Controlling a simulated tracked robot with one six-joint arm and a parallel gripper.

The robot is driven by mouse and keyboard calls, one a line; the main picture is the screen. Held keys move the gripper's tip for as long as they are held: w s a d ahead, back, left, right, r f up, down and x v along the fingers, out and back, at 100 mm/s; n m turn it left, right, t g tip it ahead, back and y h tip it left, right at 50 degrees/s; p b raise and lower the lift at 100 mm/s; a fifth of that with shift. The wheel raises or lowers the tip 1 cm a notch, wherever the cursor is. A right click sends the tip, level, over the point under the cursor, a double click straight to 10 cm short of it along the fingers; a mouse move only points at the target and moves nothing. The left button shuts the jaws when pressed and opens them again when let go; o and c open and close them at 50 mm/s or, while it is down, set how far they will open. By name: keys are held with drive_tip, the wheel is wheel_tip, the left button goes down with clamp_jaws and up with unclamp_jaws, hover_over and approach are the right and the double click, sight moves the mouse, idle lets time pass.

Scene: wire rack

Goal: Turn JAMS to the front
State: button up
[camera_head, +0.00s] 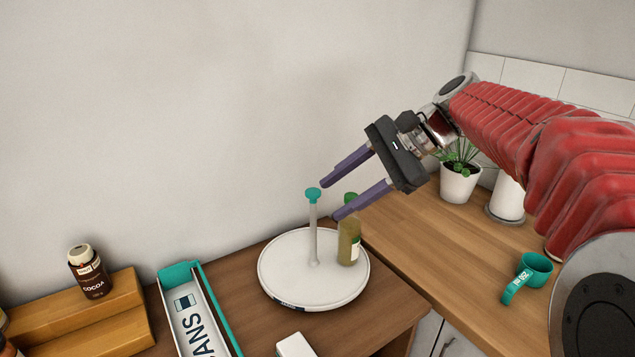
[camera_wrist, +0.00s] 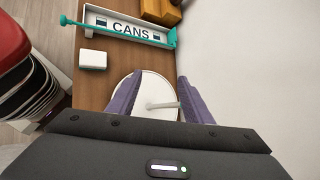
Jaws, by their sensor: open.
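A white round turntable (camera_head: 285,262) stands on the brown counter, with an upright post (camera_head: 313,238) topped by a teal knob (camera_head: 313,194). A dark label (camera_head: 290,306) sits on its front-left rim; its lettering is too small to read, and I see no JAMS word. A green-capped bottle (camera_head: 349,240) stands on the turntable, right of the post. My gripper (camera_head: 330,201) is open and empty, its purple fingers pointing down-left near the knob. In the wrist view the turntable (camera_wrist: 150,85) and post (camera_wrist: 164,105) show between the fingers (camera_wrist: 160,76).
A CANS tray (camera_head: 193,310) with teal edges and a white box (camera_head: 295,345) are left of and in front of the turntable. A cocoa jar (camera_head: 89,270) stands on a wooden step (camera_head: 120,315). A teal mug (camera_head: 530,275) and potted plant (camera_head: 459,180) are at right.

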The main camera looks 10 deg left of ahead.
drive_tip(key=s+d+f+n+t+h, duration=0.3)
drive_tip(key=s+d+f, duration=0.4)
drive_tip(key=s+d, duration=0.3)
drive_tip(key=s+d+f+n+t+h, duration=0.3)
drive_tip(key=s+d+f+n+h, duration=0.3)
drive_tip(key=s+d, duration=0.4)
drive_tip(key=shift+s+f+n, duration=0.5)
drive_tip(key=shift+s+f, duration=0.3)
drive_tip(key=shift+f, duration=0.05)
drive_tip(key=shift+c, duration=0.7)
drive_tip(key=shift+c, duration=1.2)
drive_tip(key=shift+a, duration=0.15)
